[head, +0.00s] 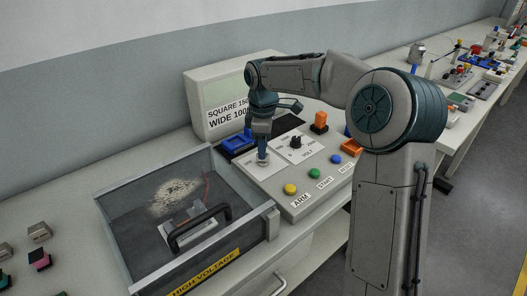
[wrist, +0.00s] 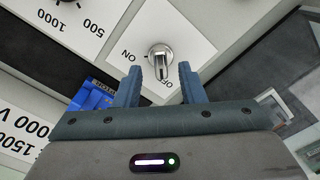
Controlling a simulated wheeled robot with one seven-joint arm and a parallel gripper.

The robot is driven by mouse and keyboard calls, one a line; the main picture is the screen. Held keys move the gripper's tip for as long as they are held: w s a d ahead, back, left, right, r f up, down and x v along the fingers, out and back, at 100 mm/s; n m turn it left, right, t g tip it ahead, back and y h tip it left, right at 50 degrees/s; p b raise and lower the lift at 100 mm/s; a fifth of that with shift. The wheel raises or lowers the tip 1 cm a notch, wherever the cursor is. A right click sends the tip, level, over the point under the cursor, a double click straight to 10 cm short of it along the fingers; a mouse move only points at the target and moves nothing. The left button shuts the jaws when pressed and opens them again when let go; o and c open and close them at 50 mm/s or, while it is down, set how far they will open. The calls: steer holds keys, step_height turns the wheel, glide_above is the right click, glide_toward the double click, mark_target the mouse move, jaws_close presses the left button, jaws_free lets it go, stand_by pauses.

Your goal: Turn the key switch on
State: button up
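The key switch (wrist: 160,56) is a silver round knob on a white plate (wrist: 190,35) in the wrist view. Its flat key grip points down the picture, towards the OFF label; the ON label is to its left. In the head view my gripper (head: 263,158) points down over the left side of the control panel (head: 300,205) and hides the switch.
A voltage dial (head: 296,142), an orange knob (head: 320,122) and yellow, green and blue buttons (head: 314,173) sit close by on the panel. A blue connector (head: 237,143) lies behind. A covered box (head: 120,218) with a black handle stands left, beside my gripper.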

steer(key=shift+f, duration=0.95)
steer(key=shift+c, duration=0.3)
jaws_close()
